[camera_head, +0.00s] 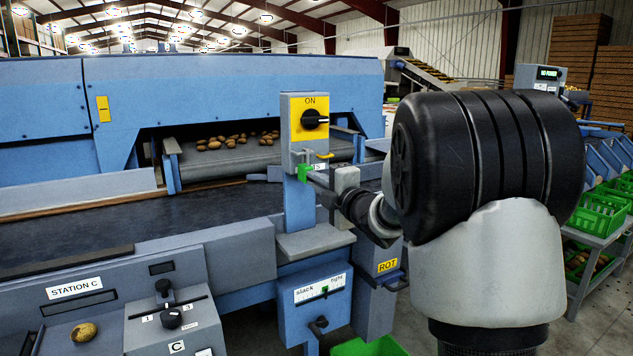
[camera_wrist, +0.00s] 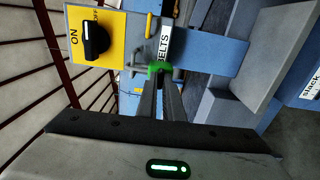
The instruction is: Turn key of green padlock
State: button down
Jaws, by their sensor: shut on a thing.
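The green padlock (camera_head: 304,173) hangs on the blue post below the yellow switch box. In the wrist view the green padlock (camera_wrist: 159,67) sits at the fingertips, beside the BELTS label. My gripper (camera_head: 317,179) reaches in from the right and is at the padlock. In the wrist view the two fingers of my gripper (camera_wrist: 161,82) are close together and shut on the padlock's key. The key itself is hidden between the fingertips, so I cannot see its angle.
The yellow switch plate (camera_head: 310,104) with its black knob (camera_head: 314,119) is just above the padlock. A yellow lever (camera_head: 324,155) sticks out close to my fingers. A grey ledge (camera_head: 315,241) lies below. The conveyor belt (camera_head: 110,222) runs to the left.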

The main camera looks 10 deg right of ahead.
jog(key=c, duration=1.9)
grip_release()
jog(key=shift+s, duration=0.1)
jog(key=p+v, duration=0.1)
jog(key=v, duration=1.6)
jog(key=shift+p, duration=0.3)
jog(key=shift+s+r, duration=0.1)
